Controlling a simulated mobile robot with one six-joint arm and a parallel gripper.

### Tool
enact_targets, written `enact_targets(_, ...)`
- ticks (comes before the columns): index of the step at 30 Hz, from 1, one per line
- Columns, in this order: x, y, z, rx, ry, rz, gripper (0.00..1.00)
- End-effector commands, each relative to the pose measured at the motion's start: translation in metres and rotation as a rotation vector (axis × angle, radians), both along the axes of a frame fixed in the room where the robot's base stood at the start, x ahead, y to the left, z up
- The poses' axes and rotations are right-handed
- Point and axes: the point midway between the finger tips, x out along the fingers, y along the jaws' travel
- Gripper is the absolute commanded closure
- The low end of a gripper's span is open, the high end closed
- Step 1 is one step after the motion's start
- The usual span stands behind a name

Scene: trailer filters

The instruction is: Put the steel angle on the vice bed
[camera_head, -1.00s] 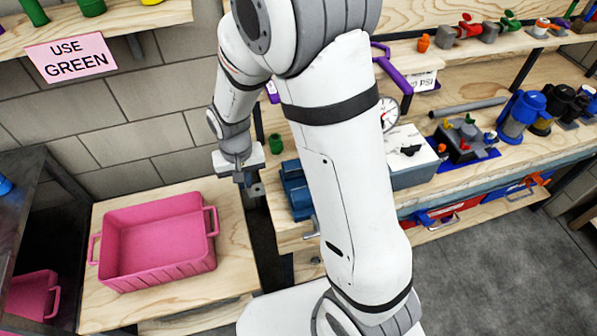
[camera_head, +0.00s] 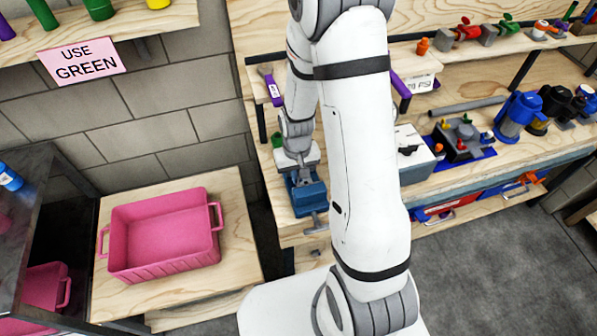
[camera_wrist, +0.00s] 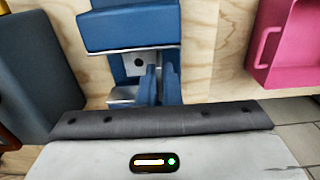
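The blue vice (camera_head: 309,198) stands near the left end of the workbench; in the wrist view its blue body (camera_wrist: 128,28) fills the top middle. My gripper (camera_head: 299,163) is low over the vice, pointing down. A small grey metal piece, apparently the steel angle (camera_wrist: 122,95), shows just beyond the gripper's housing, in front of the vice's blue jaw. The gripper seems shut on it, though the fingertips are mostly hidden by the housing. I cannot tell whether the angle touches the vice bed.
A pink crate (camera_head: 163,235) stands on the wooden table to the left. A grey-white box (camera_head: 413,158) stands right of the vice, behind my arm. A purple-handled tool (camera_head: 271,88) is behind. A "USE GREEN" sign (camera_head: 82,62) hangs on the left shelf.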

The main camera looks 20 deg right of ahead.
Motion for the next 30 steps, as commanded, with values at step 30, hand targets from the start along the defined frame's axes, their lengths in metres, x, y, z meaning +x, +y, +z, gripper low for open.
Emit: enact_targets(30, 0.0005, -0.0009, 0.0018, 0.0, -0.002, -0.003, 0.74)
